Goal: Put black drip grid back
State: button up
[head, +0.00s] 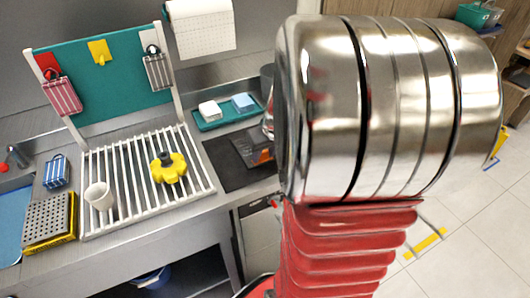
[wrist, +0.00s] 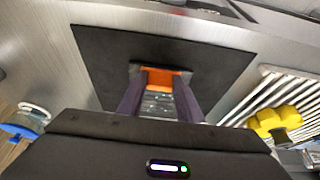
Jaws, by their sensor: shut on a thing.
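My gripper (wrist: 160,75) shows in the wrist view with its two dark purple fingers pointing away, over a black mat (wrist: 98,60). It is shut on a dark grey slotted piece (wrist: 158,104), which looks like the black drip grid; its far side is hard to make out. An orange patch (wrist: 160,80) shows between the fingertips. In the head view the black mat (head: 226,175) lies right of the white rack, and my arm hides its right side. I cannot tell whether the held piece touches the mat.
A white slatted rack (head: 135,205) bears a yellow knobbed part (head: 168,168) and a white cup (head: 99,196). A grey perforated block on a yellow base (head: 46,218) stands left. A teal tray (head: 212,123) with two small blocks lies behind the mat.

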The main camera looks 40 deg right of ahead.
jog(key=shift+f, duration=0.1)
jog(key=o, duration=1.1)
jog(key=shift+c, duration=0.2)
jog(key=v, duration=1.2)
jog(key=shift+a, duration=0.1)
